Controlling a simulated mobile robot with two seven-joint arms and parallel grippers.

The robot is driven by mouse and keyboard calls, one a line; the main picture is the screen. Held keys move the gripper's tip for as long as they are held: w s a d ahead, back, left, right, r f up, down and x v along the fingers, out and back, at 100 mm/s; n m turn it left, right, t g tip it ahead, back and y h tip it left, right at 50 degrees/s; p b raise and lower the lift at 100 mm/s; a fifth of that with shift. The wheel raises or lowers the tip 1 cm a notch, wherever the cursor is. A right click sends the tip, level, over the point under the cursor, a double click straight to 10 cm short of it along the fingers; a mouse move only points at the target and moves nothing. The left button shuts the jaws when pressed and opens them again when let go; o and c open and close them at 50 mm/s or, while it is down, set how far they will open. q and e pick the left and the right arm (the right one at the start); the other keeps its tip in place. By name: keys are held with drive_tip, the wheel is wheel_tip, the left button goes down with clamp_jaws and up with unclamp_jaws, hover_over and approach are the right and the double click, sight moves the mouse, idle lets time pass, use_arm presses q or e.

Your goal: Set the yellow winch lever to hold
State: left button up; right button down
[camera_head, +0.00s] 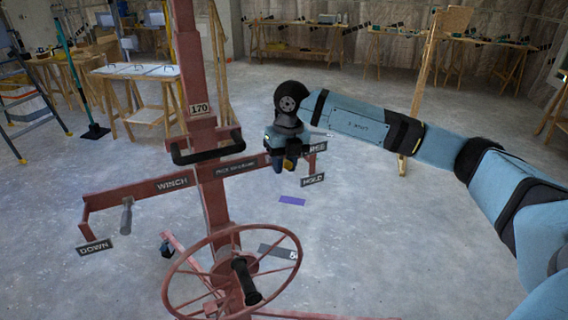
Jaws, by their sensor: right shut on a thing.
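The red lift stand (215,200) rises in the left half of the head view, with a crossbar marked WINCH (172,184). A DOWN plate (95,247) hangs at the crossbar's left end and a HOLD plate (312,180) near its right end. My right gripper (284,166) points down at the right part of the crossbar, just left of the HOLD plate. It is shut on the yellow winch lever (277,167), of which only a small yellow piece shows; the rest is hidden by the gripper. My left gripper is out of view.
A red handwheel with a black grip (245,282) stands low in front. A black handle (208,148) juts from the mast, and a grey handle (127,216) hangs at the crossbar's left. Workbenches line the back; the floor on the right is largely clear.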

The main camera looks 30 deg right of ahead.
use_arm(q)
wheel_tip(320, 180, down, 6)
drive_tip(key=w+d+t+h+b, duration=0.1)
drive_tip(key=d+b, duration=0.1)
drive_tip(key=b, duration=1.4)
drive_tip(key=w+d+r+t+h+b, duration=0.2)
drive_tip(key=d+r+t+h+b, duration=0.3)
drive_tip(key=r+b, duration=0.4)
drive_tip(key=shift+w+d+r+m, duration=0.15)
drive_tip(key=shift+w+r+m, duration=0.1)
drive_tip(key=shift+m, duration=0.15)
use_arm(e)
wheel_tip(320, 180, down, 9)
drive_tip(key=t+h, duration=0.1)
drive_tip(key=t, duration=0.8)
drive_tip(key=shift+r+n+t+h, duration=0.2)
drive_tip(key=shift+n+t+h, duration=0.1)
drive_tip(key=shift+t, duration=0.1)
drive_tip(key=c, duration=0.9)
unclamp_jaws()
drive_tip(key=shift+c, duration=0.2)
